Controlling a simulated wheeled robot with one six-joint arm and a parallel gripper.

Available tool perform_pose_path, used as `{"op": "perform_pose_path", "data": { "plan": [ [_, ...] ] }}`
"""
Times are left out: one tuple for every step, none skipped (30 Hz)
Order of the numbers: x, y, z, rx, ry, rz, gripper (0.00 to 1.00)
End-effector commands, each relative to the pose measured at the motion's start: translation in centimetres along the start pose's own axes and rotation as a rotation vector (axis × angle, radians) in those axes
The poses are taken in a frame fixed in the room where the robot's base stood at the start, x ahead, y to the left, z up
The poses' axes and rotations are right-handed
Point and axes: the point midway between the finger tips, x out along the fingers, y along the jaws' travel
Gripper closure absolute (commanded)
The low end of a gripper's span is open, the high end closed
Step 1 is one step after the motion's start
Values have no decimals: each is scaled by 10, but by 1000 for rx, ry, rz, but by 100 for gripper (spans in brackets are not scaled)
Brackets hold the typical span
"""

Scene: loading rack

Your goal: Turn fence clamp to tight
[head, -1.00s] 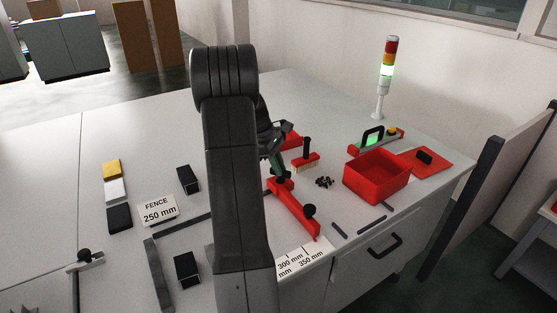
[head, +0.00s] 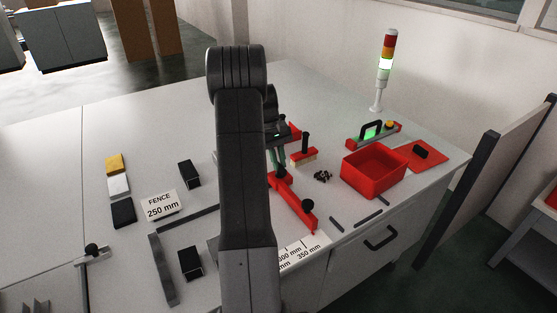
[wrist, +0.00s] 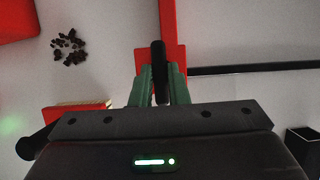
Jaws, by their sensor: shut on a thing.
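A black clamp handle (wrist: 158,60) stands over this block. My gripper (wrist: 160,80) has its two green fingers on either side of the handle and is shut on it. In the head view, my gripper (head: 279,158) is at the fence's far end, partly hidden by my arm. The handle's tight or loose setting cannot be read.
A red-and-wood brush (head: 304,156) stands close to the right of my gripper. Beyond are dark bits (head: 323,176), a red bin (head: 368,183) and a signal tower (head: 386,70) lit green.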

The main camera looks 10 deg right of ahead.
Motion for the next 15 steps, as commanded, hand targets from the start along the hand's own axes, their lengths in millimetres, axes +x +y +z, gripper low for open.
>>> {"op": "perform_pose_path", "data": {
  "plan": [
    [-1, 0, 0, 6, 2, -1, 100],
    [-1, 0, 0, 9, 2, -2, 100],
    [-1, 0, 0, 12, 2, -3, 100],
    [-1, 0, 0, 14, 2, -4, 100],
    [-1, 0, 0, 15, 2, -4, 100],
    [-1, 0, 0, 16, 2, -5, 100],
    [-1, 0, 0, 16, 2, -5, 100],
    [-1, 0, 0, 16, 2, -5, 100],
    [-1, 0, 0, 16, 2, -5, 100],
    [-1, 0, 0, 16, 2, -5, 100],
    [-1, 0, 0, 16, 2, -5, 100],
    [-1, 0, 0, 16, 2, -5, 100],
    [-1, 0, 0, 16, 2, -5, 100],
    [-1, 0, 0, 16, 2, -5, 100],
    [-1, 0, 0, 16, 2, -5, 84]
  ]
}}
